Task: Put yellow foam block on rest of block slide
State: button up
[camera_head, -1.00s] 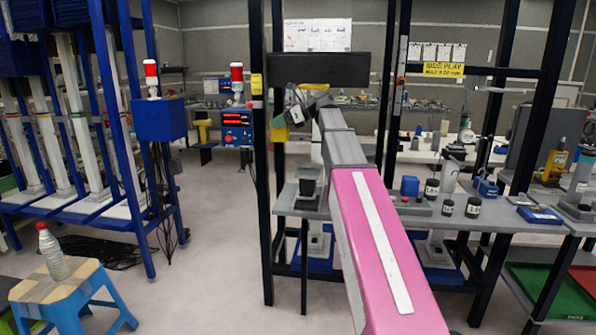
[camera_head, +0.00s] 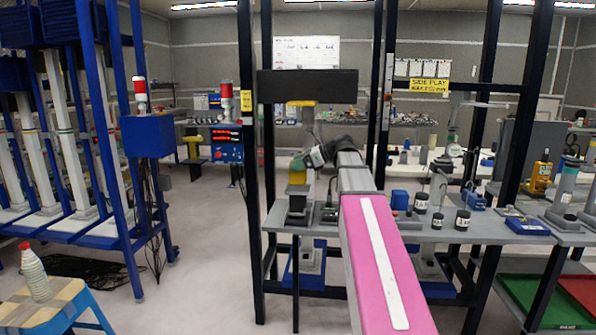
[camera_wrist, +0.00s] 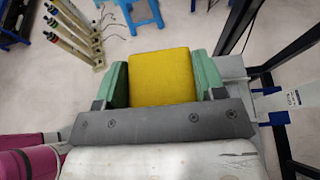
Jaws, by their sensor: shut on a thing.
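The yellow foam block (camera_head: 297,177) is held in my gripper (camera_head: 298,164), at the left end of the grey bench. In the wrist view the yellow block (camera_wrist: 162,80) sits between the two green fingers of my gripper (camera_wrist: 159,68), which press on its sides. A dark upright piece (camera_head: 297,204), which looks like the rest of the block slide, stands on the bench straight below the block. The block looks level with its top or just above it. I cannot tell whether they touch. The wrist view does not show the rest.
Black frame posts (camera_head: 252,200) stand left of the bench, and a dark beam (camera_head: 307,86) crosses above. Small dark weights (camera_head: 462,219) and a blue box (camera_head: 399,199) stand to the right on the bench (camera_head: 440,236). A stool with a bottle (camera_head: 35,275) is at lower left.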

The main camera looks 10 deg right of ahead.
jog(key=shift+f, duration=1.2)
jog(key=o, duration=0.9)
jog(key=shift+f, duration=0.1)
jog(key=v, duration=1.2)
jog(key=shift+r, duration=0.25)
